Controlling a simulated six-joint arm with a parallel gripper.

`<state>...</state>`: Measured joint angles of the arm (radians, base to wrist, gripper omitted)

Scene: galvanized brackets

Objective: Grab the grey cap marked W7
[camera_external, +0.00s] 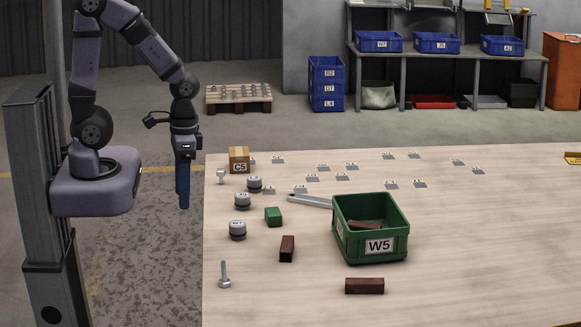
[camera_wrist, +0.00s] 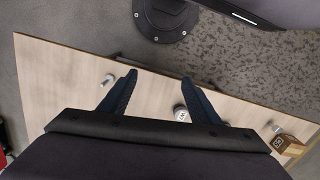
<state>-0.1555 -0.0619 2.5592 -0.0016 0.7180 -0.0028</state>
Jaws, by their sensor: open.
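Three grey caps with pale tops and dark lower rims stand near the left edge of the table. The front one (camera_external: 237,231) has a top mark that looks like W7, but it is small. The middle cap (camera_external: 242,200) and the back cap (camera_external: 254,184) have marks I cannot read surely. My gripper (camera_external: 184,206) points down, open and empty, left of the table edge and apart from the caps. In the wrist view, a cap (camera_wrist: 181,113) shows beside the right finger of my gripper (camera_wrist: 159,76), partly hidden by it.
A bolt (camera_external: 224,276) stands in front of the caps. A C5 box (camera_external: 239,160) and a smaller bolt (camera_external: 221,175) are behind. A green block (camera_external: 273,216), a brown block (camera_external: 287,248) and a green W5 bin (camera_external: 355,247) lie to the right.

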